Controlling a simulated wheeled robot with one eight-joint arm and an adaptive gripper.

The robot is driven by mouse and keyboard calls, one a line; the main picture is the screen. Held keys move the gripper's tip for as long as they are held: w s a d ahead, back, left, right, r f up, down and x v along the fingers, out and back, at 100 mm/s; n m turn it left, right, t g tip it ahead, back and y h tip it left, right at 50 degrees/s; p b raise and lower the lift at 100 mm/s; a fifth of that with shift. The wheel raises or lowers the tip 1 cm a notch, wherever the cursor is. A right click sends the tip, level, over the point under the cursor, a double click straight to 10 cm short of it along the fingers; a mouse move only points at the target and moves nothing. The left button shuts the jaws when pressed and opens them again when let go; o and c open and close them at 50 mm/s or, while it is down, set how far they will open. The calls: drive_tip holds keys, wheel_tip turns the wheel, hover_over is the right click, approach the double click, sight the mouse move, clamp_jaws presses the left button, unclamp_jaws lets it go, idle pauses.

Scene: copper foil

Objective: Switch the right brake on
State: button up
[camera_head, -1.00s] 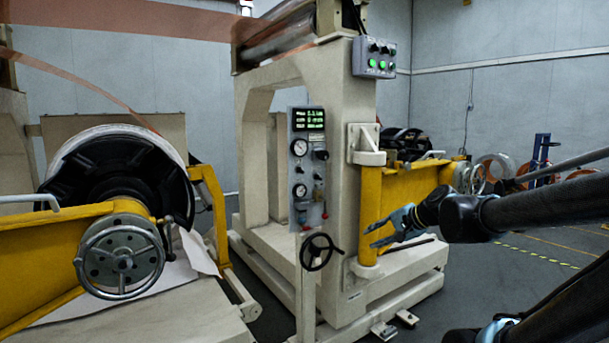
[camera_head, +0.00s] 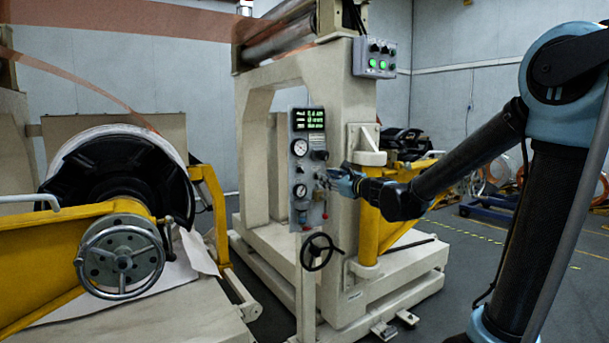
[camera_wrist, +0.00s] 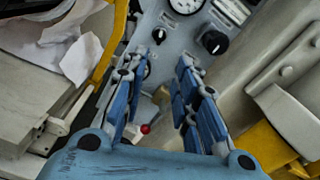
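A grey control panel (camera_head: 299,128) stands upright on the cream machine frame. It carries a green display, two round gauges, black knobs and small valves. My gripper (camera_head: 322,177) is in front of the panel's lower right part. In the wrist view my gripper (camera_wrist: 172,50) is open, its blue fingers spread and pointing at the panel, with nothing between the tips. A black knob (camera_wrist: 215,42) shows beyond the right finger. A small red ball-ended part (camera_wrist: 145,129) and a brass-coloured fitting (camera_wrist: 160,97) show between the fingers. I cannot read any label marking the right brake.
A box with green buttons (camera_head: 375,58) is fixed higher on the frame. A black handwheel (camera_head: 321,252) sits below the panel. A yellow post (camera_head: 370,215) stands close right of the panel. A large reel (camera_head: 90,140) and grey handwheel (camera_head: 121,257) are at the left.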

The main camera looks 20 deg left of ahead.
sight(301, 170)
drive_tip(key=x, duration=1.6)
clamp_jaws()
